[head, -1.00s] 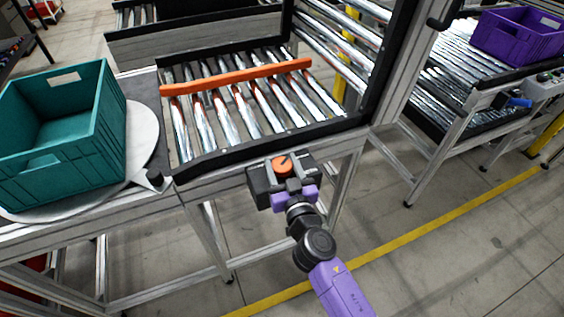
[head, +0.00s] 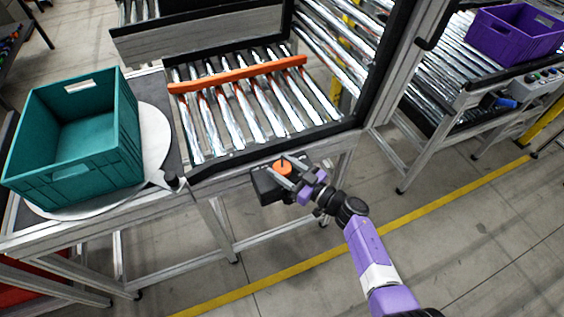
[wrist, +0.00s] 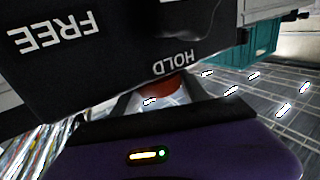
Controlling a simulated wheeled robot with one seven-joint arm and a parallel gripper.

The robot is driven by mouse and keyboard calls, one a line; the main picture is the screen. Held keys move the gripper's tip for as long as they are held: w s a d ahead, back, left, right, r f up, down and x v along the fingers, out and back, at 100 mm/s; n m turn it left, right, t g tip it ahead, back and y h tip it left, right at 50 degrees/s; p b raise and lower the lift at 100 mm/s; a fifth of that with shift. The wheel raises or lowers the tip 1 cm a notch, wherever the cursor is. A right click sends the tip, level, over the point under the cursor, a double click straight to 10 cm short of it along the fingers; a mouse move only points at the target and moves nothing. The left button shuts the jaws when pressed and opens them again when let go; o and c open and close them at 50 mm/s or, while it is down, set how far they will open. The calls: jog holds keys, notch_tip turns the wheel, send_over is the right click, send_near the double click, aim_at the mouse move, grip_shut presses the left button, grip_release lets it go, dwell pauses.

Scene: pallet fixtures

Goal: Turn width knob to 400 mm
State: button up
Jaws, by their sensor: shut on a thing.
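An orange-red knob (head: 281,166) sits on top of a black box (head: 266,186) fixed to the front edge of the roller conveyor. My gripper (head: 285,172) reaches it from the lower right and its fingers are closed on the knob. In the wrist view the knob (wrist: 158,88) shows as a red part between the grey fingers, partly hidden by the box and my purple gripper body. The box (wrist: 120,50) carries the words FREE and HOLD, upside down in this view. No millimetre scale can be read. An orange bar (head: 237,75) lies across the rollers.
A teal crate (head: 75,140) stands on a round white plate (head: 157,150) at the left. A small black knob (head: 171,180) is beside it. A purple crate (head: 515,35) sits on another conveyor at the right. Floor in front is clear, with a yellow line (head: 420,213).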

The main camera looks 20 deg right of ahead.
jog(key=n+g+y+b, duration=0.2)
jog(key=n+y, duration=0.1)
jog(key=shift+w+d+f+y, duration=0.1)
jog(key=shift+w+d+y, duration=0.05)
jog(key=shift+y, duration=0.15)
jog(key=n+g+y+b, duration=0.1)
jog(key=g+b, duration=0.1)
jog(key=n+g+y+b, duration=0.2)
jog(key=b, duration=0.1)
jog(key=shift+f+g, duration=0.2)
jog(key=shift+g, duration=0.1)
jog(key=n+g+y+b, duration=0.1)
jog(key=n+g+b, duration=0.1)
jog(key=b, duration=0.3)
jog(key=n+g+y+b, duration=0.1)
jog(key=n+g+b, duration=0.1)
jog(key=g+b, duration=0.2)
jog(key=shift+n+g+y+b, duration=0.3)
jog(key=shift+n+y+b, duration=0.1)
jog(key=shift+b, duration=0.55)
jog(key=shift+r+n+g+b, duration=0.1)
jog(key=shift+n+g+b, duration=0.3)
jog(key=shift+g+b, duration=0.5)
jog(key=shift+b, duration=0.65)
jog(key=shift+r+n+g+b, duration=0.3)
jog(key=shift+n+g+b, duration=0.25)
jog(key=shift+b, duration=0.4)
jog(key=o, duration=1.4)
jog(key=shift+c, duration=0.2)
